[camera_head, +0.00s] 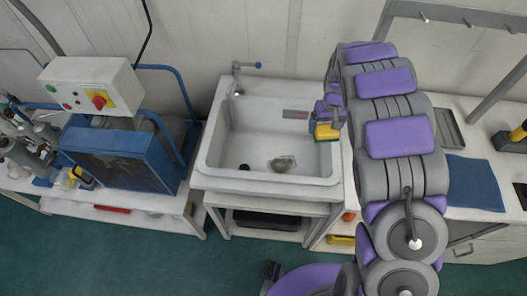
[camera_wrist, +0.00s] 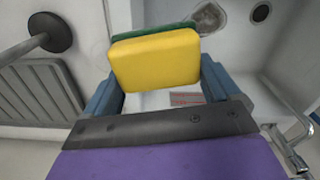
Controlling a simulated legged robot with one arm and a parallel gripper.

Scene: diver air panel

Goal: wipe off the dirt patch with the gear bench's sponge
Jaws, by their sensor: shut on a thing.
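My gripper (camera_head: 325,118) is shut on a yellow sponge (camera_head: 327,132) with a green layer, at the right rim of the white sink (camera_head: 215,150). In the wrist view the sponge (camera_wrist: 155,62) sits between the two blue fingers of my gripper (camera_wrist: 158,80), its green side facing away. The brownish-grey dirt patch (camera_head: 284,163) lies on the sink's floor, to the lower left of the sponge in the head view. The sponge is apart from the patch.
The drain (camera_head: 244,167) is left of the patch. A tap (camera_head: 240,75) stands at the sink's back left rim. A small label plate (camera_head: 296,114) is on the back wall of the basin. A blue cloth (camera_head: 473,183) lies on the right bench, and a control box (camera_head: 90,85) stands left.

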